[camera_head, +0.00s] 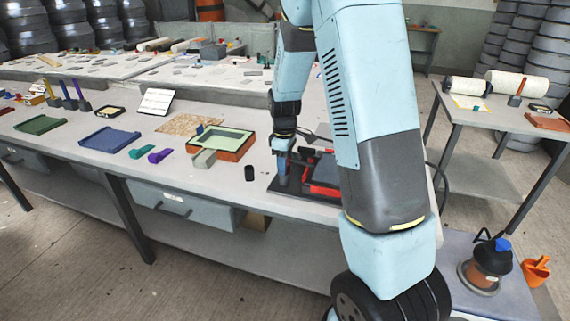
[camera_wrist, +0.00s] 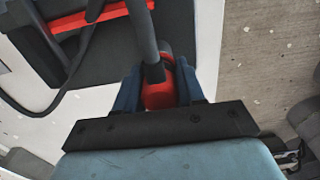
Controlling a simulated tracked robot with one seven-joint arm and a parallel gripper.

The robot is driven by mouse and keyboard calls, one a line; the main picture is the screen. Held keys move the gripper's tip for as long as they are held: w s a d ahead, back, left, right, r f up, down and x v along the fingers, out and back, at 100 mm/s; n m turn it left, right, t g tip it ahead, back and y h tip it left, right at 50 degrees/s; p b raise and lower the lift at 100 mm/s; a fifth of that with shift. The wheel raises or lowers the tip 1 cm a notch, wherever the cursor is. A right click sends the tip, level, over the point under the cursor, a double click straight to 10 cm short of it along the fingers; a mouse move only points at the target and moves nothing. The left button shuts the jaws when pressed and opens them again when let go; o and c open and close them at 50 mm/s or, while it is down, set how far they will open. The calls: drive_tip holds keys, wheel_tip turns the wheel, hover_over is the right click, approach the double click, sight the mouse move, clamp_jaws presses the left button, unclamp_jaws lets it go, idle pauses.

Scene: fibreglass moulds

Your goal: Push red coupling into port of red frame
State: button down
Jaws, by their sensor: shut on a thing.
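My gripper (camera_wrist: 160,84) is shut on the red coupling (camera_wrist: 159,97), with a blue finger on either side of it. A thick dark hose runs up from the coupling in the wrist view and covers part of it. The red frame (camera_wrist: 98,17) lies at the upper left of the wrist view, apart from the coupling, on a dark base (camera_wrist: 108,52). In the head view my gripper (camera_head: 284,172) points down over the left part of this base, left of the red frame (camera_head: 322,172). My arm hides the frame's right side; I cannot make out the port.
A thin dark cable (camera_wrist: 78,58) loops across the base. Left of the base on the bench stand a small black cylinder (camera_head: 249,173), a grey block (camera_head: 204,159) and an orange-and-green mould (camera_head: 222,143). Bare bench top lies in front of them.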

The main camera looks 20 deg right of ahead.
drive_tip(key=shift+f, duration=0.35)
drive_tip(key=c, duration=0.6)
unclamp_jaws()
wheel_tip(320, 180, up, 13)
drive_tip(key=shift+w+f, duration=0.1)
drive_tip(key=shift+f, duration=0.05)
drive_tip(key=shift+r, duration=0.45)
